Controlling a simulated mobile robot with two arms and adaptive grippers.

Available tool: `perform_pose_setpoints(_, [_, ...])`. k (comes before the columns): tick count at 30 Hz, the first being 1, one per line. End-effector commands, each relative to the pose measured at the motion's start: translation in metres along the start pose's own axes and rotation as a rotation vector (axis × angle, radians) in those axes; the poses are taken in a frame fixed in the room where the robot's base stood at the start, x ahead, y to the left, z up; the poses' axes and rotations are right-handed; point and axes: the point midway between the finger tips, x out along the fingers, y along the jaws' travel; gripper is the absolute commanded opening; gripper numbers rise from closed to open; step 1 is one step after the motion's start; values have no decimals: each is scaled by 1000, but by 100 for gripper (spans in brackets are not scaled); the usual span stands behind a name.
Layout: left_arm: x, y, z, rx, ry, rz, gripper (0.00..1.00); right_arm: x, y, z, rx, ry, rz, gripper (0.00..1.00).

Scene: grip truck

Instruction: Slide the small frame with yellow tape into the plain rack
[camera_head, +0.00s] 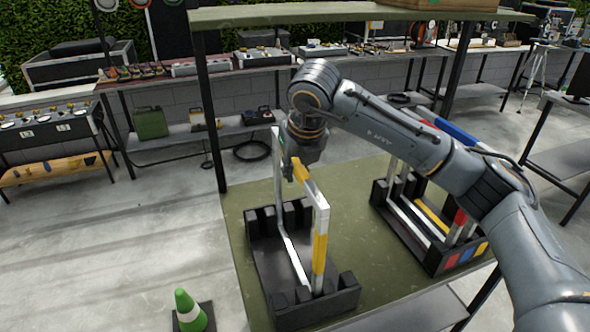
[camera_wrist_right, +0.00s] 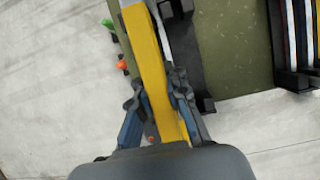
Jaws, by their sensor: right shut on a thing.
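The small frame with yellow tape (camera_head: 320,245) is a white upright loop with yellow on its top bar and near post. It stands over the plain black rack (camera_head: 262,262), its lower bar between the rack's end blocks. I cannot tell whether it rests on the rack's floor. My right gripper (camera_head: 292,172) is shut on the frame's top bar from above. In the right wrist view, the yellow bar (camera_wrist_right: 146,55) runs between the two fingers (camera_wrist_right: 157,97). My left gripper is not in view.
A second black rack (camera_head: 442,262) with red, blue and yellow markings holds other frames to the right, partly behind my right arm. Both racks stand on a green shelf (camera_head: 240,210) with dark posts. A green-and-white cone (camera_head: 188,310) stands at front left.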

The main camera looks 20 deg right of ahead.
Motion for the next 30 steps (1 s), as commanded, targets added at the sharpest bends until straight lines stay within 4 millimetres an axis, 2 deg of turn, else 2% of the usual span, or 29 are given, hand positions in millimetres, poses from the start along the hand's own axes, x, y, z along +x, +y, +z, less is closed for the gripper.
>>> perform_pose_setpoints(3, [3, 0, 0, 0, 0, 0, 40, 1, 0, 0, 0, -3, 1, 0])
perform_pose_setpoints(4, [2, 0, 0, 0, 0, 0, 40, 1, 0, 0, 0, -3, 1, 15])
perform_pose_setpoints(8, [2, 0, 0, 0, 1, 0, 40, 0, 0, 0, 0, -2, 1, 41])
perform_pose_setpoints(16, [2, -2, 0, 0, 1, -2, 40, 2, 0, -1, 0, 2, 0, 41])
perform_pose_setpoints(20, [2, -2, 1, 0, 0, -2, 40, -5, 0, 0, 0, -1, 1, 41])
perform_pose_setpoints(23, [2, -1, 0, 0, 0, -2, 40, -20, 0, 0, -1, -4, 1, 41])
perform_pose_setpoints(30, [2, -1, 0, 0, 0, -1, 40, -72, 0, 0, 0, -5, 1, 41])
